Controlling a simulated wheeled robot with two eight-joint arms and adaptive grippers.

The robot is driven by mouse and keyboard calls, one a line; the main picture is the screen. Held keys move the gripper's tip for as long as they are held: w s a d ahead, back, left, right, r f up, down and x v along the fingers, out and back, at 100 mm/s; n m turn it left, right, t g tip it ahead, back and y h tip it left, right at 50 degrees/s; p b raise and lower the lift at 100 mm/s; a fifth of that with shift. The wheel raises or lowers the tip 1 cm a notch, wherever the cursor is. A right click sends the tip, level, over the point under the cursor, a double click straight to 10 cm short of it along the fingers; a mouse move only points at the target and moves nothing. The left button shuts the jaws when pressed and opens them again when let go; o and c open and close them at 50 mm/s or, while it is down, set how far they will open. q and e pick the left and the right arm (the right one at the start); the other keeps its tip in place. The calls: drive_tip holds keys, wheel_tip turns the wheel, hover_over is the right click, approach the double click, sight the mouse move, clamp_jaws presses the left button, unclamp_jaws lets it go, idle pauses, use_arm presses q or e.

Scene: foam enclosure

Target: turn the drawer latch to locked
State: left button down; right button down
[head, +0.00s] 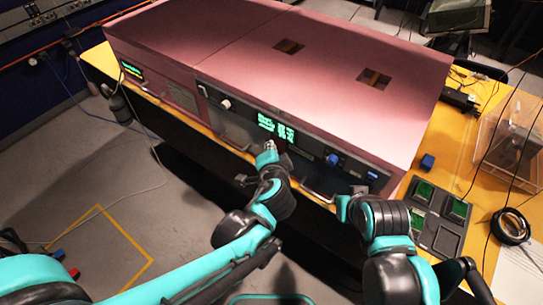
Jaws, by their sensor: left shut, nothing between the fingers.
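A long pink cabinet (240,50) stands on a yellow table, with a dark front panel carrying lit green displays, small knobs and metal handles. A pale knob (226,103) is on the left of the panel and a blue knob (332,159) is to the right. I cannot tell which fitting is the drawer latch or how it is turned. My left gripper (269,147) is shut and empty, its tip just in front of the panel below the green display (275,127); contact is unclear. My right gripper (343,207) is low at the panel's right end; its fingers are unclear.
Cables hang there. The floor at the left is mostly open.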

use_arm(q)
drive_tip(key=v, duration=0.6)
drive_tip(key=shift+s, duration=0.3)
drive_tip(key=c, duration=1.9)
unclamp_jaws()
drive_tip(key=shift+s+r, duration=0.1)
drive_tip(key=shift+s, duration=0.1)
drive_tip(key=o, duration=1.2)
drive_tip(key=f+h+b, duration=0.1)
drive_tip(key=f+b, duration=0.1)
drive_tip(key=f, duration=0.1)
drive_tip(key=f+m+b, duration=0.1)
drive_tip(key=f+b, duration=0.1)
drive_tip(key=f+h+b, duration=0.1)
drive_tip(key=f+b, duration=0.1)
drive_tip(key=f, duration=0.1)
drive_tip(key=shift+w+a+f+m+h, duration=0.25)
drive_tip(key=shift+w+f+m+h, duration=0.05)
drive_tip(key=shift+w+f+m, duration=0.1)
drive_tip(key=w+f+h+b, duration=0.1)
drive_tip(key=w+b, duration=0.1)
drive_tip(key=w+f+t+b, duration=0.1)
drive_tip(key=w+b, duration=0.2)
drive_tip(key=w+f+m+h+b, duration=0.1)
drive_tip(key=w+b, duration=0.1)
drive_tip(key=shift+w+d+t+h, duration=0.15)
drive_tip(key=shift+w+t+h, duration=0.15)
drive_tip(key=shift+w+t, duration=0.1)
drive_tip(key=c, duration=1.2)
